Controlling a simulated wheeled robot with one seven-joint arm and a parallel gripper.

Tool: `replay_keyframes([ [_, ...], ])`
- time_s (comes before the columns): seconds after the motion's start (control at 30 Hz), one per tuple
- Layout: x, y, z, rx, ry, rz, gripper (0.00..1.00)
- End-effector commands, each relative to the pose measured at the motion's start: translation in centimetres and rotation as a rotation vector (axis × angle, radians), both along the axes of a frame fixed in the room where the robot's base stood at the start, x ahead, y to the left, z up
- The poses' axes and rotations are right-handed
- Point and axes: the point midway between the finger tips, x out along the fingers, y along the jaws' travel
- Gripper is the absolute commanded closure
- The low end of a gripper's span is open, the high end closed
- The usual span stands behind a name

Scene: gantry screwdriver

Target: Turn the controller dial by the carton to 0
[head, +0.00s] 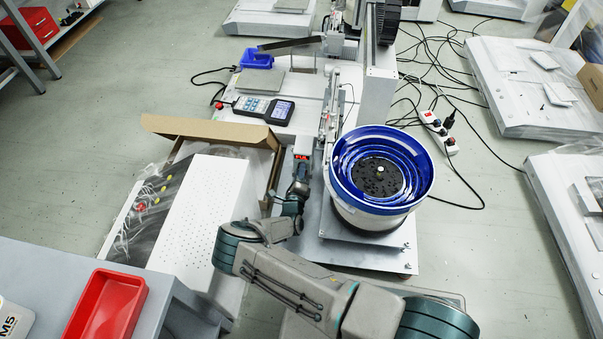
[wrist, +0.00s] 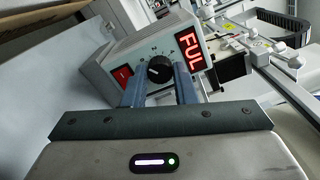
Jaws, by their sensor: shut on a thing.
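The controller (wrist: 205,50) is a grey box in the wrist view, with a black dial (wrist: 159,69), a red switch (wrist: 122,76) and a red display (wrist: 190,48) reading "FUL". My gripper (wrist: 160,84) has its two blue-grey fingers on either side of the dial, shut on it. The fingers hide part of the dial's lower edge, and its pointer is too small to read for certain. In the head view the controller's red display (head: 302,157) shows just beyond my gripper. The open carton (head: 212,129) lies to the left of the controller.
A blue bowl feeder (head: 381,177) stands close to the right of my arm. A handheld pendant (head: 264,109) and a blue bin (head: 257,58) lie on the machine base behind. A red tray (head: 106,305) sits on the front-left bench.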

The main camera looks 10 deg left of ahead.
Motion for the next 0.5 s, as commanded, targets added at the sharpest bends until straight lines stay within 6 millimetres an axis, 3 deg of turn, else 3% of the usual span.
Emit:
replay_keyframes([
  [0.5, -0.03, -0.28, -0.19, -0.179, -0.006, -0.005, 0.98],
])
